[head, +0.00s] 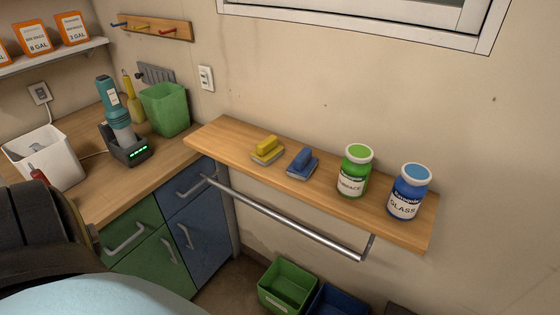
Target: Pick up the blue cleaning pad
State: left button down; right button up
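The blue cleaning pad (302,162) lies on the wooden wall shelf (225,133), near the middle. It has a raised grip on a flat base. A yellow pad (266,149) of the same shape lies just to its left, with a small gap between them. Nothing is touching the blue pad from above. Neither of my grippers shows in the head view. A dark rounded part and a pale blue surface, likely mine, fill the lower left corner.
Right of the blue pad stand a green-lidded jar (355,171) and a blue jar (409,192). A metal rail (290,222) runs below the shelf's front edge. Green (287,287) and blue (338,301) bins sit on the floor. A counter with drawers is at left.

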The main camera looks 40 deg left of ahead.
aim_at(303, 164)
jog(key=k, duration=0.8)
jog(key=z, duration=0.35)
jog(key=i, duration=0.6)
jog(key=u, duration=1.6)
jog(key=i, duration=0.5)
